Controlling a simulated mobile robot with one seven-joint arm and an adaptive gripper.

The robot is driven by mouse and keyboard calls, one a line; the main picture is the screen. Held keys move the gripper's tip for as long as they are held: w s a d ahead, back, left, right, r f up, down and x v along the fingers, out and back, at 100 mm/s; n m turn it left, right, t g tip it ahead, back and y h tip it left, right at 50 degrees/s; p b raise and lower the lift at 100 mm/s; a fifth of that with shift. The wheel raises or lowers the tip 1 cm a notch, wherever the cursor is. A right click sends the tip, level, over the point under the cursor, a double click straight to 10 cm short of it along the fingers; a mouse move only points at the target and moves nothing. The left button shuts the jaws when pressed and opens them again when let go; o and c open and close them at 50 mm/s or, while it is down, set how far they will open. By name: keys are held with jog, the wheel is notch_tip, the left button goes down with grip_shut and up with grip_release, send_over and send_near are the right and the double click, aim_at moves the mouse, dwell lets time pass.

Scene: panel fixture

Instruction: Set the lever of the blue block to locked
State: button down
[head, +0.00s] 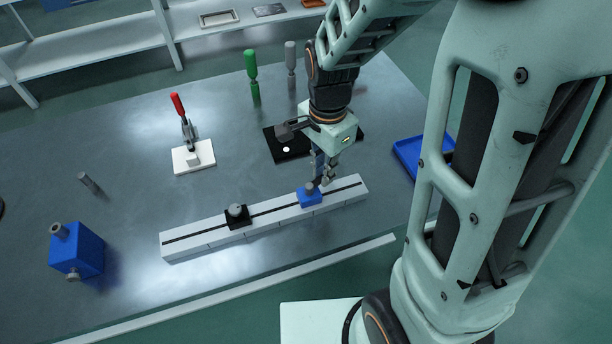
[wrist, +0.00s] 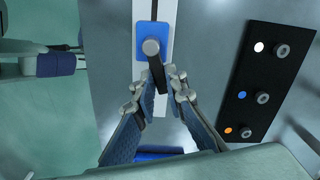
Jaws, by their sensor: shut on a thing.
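The blue block (head: 309,199) sits on the long white rail (head: 205,243), towards the rail's right end. In the wrist view the blue block (wrist: 145,29) has a round grey pivot (wrist: 151,46) on top. Its dark lever (wrist: 157,75) runs from the pivot down the picture, slightly to the right. My gripper (wrist: 161,88) is shut on the free end of the lever, one finger on each side. In the head view my gripper (head: 322,181) reaches down just right of the block and partly hides the lever. No lock markings are readable.
A black slider block (head: 237,222) stands on the same rail to the left. A black panel (wrist: 262,110) with coloured dots lies beside the rail. A red-handled clamp (head: 180,108), green handle (head: 252,72), blue cube (head: 84,248) and blue tray (head: 405,153) stand around.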

jog(key=m, duration=0.2)
jog(key=s+m+p, duration=0.1)
jog(key=shift+d, duration=0.25)
jog(key=c, duration=2)
grip_release()
jog(key=shift+o, duration=0.2)
notch_tip(320, 180, up, 7)
jog(key=p, duration=0.6)
